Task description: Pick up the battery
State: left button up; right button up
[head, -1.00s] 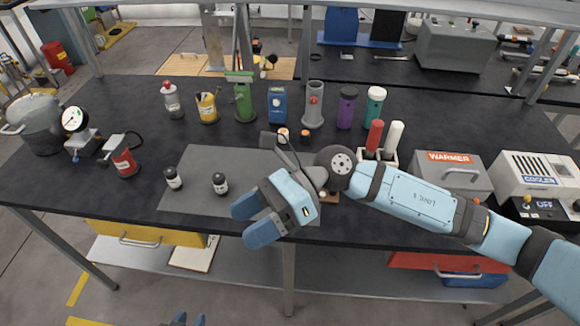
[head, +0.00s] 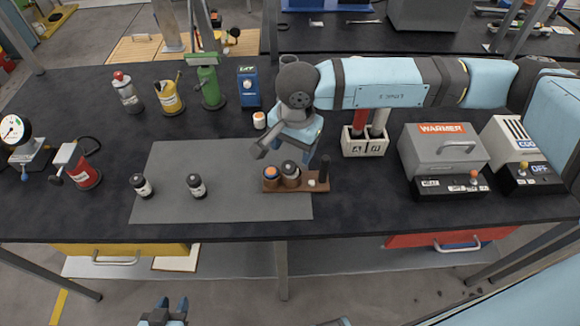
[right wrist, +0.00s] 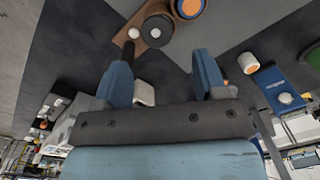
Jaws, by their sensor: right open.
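No item is clearly marked as the battery. Small cylinders that could be it are two black ones with white bands, left (head: 142,186) and right (head: 197,186), on the grey mat, and an orange-topped one (head: 271,177) and a grey-topped one (head: 290,173) in a wooden holder (head: 306,186). The holder also shows in the right wrist view (right wrist: 134,22). My right gripper (head: 300,155) points down just behind the holder, open and empty; its spread blue fingers show in the right wrist view (right wrist: 164,72). My left gripper (head: 174,303) is low at the bottom edge, fingers apart.
A white jar with orange top (head: 259,120) stands near my right gripper. A blue box (head: 249,86), green cylinder (head: 209,86) and yellow cup (head: 169,97) stand behind. The warmer (head: 440,150) and a white rack (head: 364,147) are right. The grey mat (head: 225,160) is mostly clear.

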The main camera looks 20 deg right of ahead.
aim_at(291, 169)
notch_tip(291, 169, down, 2)
jog(key=shift+w+a+f, duration=0.1)
jog(key=shift+f, duration=0.15)
jog(key=shift+f+p, duration=0.35)
jog(key=shift+f, duration=0.2)
notch_tip(291, 169, down, 4)
jog(key=shift+a+f+p, duration=0.1)
jog(key=shift+a+p, duration=0.05)
jog(key=shift+p, duration=0.2)
jog(key=c, duration=1.1)
